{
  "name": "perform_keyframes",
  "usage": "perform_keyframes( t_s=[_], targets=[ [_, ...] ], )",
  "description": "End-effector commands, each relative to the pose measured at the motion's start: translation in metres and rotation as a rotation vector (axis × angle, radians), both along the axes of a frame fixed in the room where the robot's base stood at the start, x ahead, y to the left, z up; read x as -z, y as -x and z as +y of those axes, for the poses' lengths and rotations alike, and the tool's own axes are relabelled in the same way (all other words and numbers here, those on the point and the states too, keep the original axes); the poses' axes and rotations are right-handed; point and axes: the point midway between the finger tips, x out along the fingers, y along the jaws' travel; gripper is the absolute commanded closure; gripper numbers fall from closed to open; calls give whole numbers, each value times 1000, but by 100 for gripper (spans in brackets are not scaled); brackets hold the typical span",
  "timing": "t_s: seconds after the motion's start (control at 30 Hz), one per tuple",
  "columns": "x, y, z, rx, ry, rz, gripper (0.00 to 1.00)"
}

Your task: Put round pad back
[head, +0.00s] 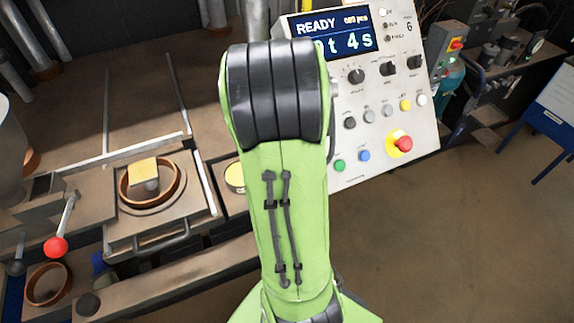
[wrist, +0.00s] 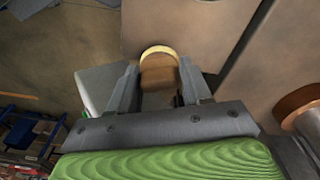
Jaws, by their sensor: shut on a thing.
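My gripper (wrist: 160,83) shows in the wrist view with its two fingers on either side of a round pad with a pale yellow rim and a brown face (wrist: 158,71). It is shut on this pad. Its lower part is hidden by the fingers and the gripper body. In the head view my green arm hides the gripper. A round yellow disc (head: 234,177) lies in a dark-rimmed spot on the bench just left of the arm, partly covered by it. I cannot tell whether it is the same pad.
A copper-coloured ring (head: 126,186) surrounds a post topped by a yellow square block (head: 143,170). A lever with a red knob (head: 56,246) stands left of it. A control panel (head: 392,120) reading READY is close right of my arm. Open floor (head: 460,235) lies at right.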

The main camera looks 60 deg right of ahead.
Motion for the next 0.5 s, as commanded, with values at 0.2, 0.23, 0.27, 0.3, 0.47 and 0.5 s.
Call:
perform_keyframes(
  t_s=[0.2,0.23,0.27,0.3,0.47,0.5],
  targets=[
    [41,0,1,-2,-4,3,80],
    [43,0,1,-2,-2,1,80],
    [45,0,1,-2,-1,1,80],
    [45,0,1,-2,-1,0,80],
    [44,-1,0,-2,0,-1,80],
    [44,0,0,-2,0,-1,80]
  ],
)
